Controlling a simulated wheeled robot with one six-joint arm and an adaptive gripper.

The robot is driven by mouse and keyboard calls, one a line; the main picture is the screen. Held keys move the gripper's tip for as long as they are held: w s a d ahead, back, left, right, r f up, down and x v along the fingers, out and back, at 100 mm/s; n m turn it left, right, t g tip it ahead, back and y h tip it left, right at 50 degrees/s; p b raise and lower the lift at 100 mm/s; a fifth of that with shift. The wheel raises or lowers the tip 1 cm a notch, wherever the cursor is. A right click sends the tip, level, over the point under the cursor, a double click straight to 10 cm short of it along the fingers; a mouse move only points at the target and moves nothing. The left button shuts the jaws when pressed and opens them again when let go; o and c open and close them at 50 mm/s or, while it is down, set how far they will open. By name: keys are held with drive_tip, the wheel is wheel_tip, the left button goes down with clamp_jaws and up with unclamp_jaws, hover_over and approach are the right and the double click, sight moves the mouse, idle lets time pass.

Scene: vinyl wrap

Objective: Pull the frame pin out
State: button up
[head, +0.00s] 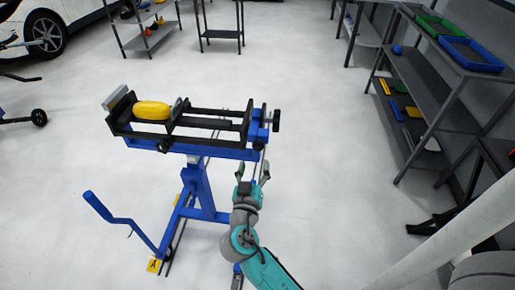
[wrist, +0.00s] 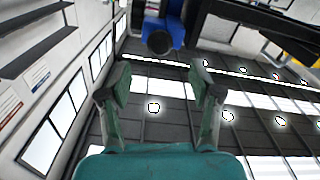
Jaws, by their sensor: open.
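A blue stand (head: 200,190) carries a black frame (head: 215,112) with a yellow rounded piece (head: 152,110) lying in its left part. At the frame's right end is a blue bracket (head: 259,132) with a black knob (head: 276,119). I cannot tell for sure which part is the frame pin. My gripper (head: 252,172) is open and empty, pointing up just below the frame's right end. In the wrist view, a blue block (wrist: 175,30) with a dark round end (wrist: 158,41) sits above and between my open fingers (wrist: 160,88), apart from them.
A grey shelf unit (head: 440,85) with blue and green trays stands at the right. A blue crank-like lever (head: 108,212) sticks out left of the stand. More shelves (head: 145,35) and a white car (head: 45,30) are at the back left. Open floor (head: 330,150) lies right of the stand.

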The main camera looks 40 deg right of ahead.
sight(258, 149)
drive_tip(key=x, duration=0.9)
drive_tip(key=shift+w+d, duration=0.1)
